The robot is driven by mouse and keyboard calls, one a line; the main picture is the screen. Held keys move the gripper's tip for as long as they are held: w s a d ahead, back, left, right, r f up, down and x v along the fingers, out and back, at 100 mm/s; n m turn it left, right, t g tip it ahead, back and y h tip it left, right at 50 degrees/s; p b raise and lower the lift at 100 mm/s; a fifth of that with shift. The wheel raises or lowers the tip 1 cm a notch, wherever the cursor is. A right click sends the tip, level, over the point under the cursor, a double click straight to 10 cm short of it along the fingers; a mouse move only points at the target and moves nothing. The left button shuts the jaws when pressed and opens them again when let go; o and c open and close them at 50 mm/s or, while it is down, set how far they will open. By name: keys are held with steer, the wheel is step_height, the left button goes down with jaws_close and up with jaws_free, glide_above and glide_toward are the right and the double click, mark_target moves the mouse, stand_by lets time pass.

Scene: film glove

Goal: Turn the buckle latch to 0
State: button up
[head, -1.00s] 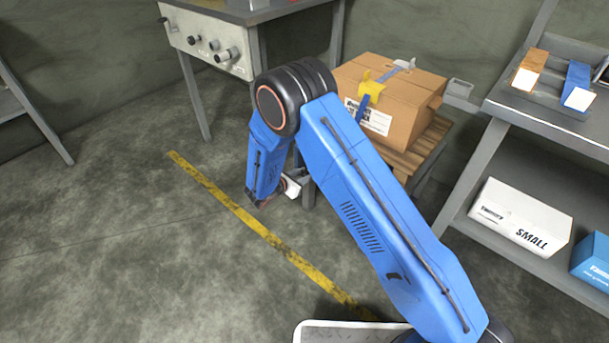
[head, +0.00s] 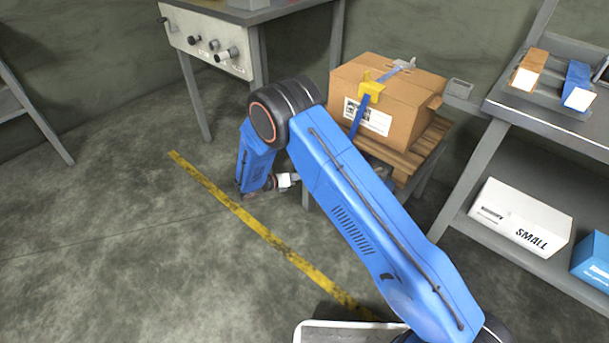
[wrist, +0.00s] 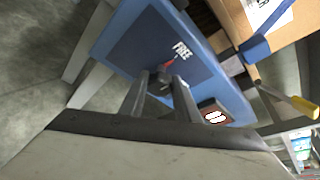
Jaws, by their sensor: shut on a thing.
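In the wrist view a blue panel (wrist: 125,45) carries the white word FREE. A small dark latch with a red pointer (wrist: 168,65) sits on it, just beside the word. My gripper (wrist: 163,78) is shut on this latch, and its fingers cover part of it. The pointer's tip lies close to the word FREE. No 0 mark can be made out.
A cardboard box (head: 412,95) with a blue strap and yellow corner piece (head: 371,90) rests on a wooden pallet (head: 408,155). A metal shelf (head: 545,120) stands right, a grey bench (head: 207,50) behind.

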stand_by(0.3)
steer(key=o, duration=1)
steer(key=shift+o, duration=0.2)
steer(key=v, duration=1.7)
steer(key=shift+a, duration=0.25)
steer(key=shift+s+f, duration=0.1)
